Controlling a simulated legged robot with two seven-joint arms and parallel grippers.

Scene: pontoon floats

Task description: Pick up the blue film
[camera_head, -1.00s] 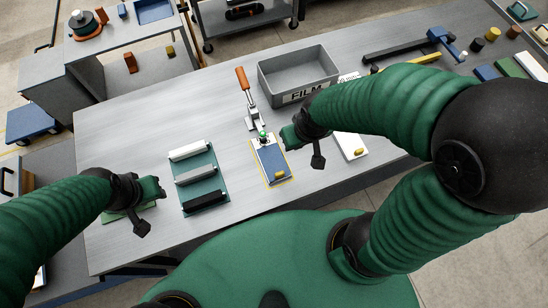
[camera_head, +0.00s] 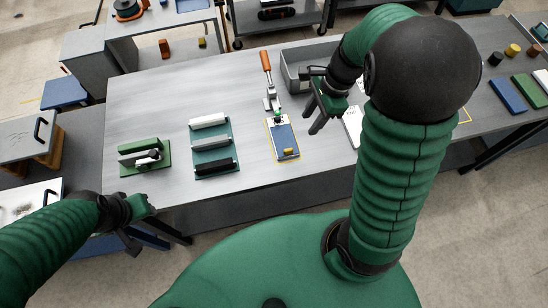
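A blue sheet (camera_head: 284,138), which looks like the blue film, lies on a yellow-edged board at the table's middle, with a small yellow piece on its near end. An orange-handled clamp (camera_head: 270,92) stands at its far end. My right gripper (camera_head: 313,117) is above the table, right of the blue sheet and in front of the grey bin. Its dark fingers look apart, with nothing seen between them. My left gripper (camera_head: 138,228) is low at the left, off the table's near edge; its finger opening is unclear.
A grey bin (camera_head: 294,72) stands behind my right gripper, partly hidden by my arm. A teal rack (camera_head: 213,160) with three rollers and a green fixture (camera_head: 145,155) are left. A blue block (camera_head: 508,96) and green block (camera_head: 530,90) lie right.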

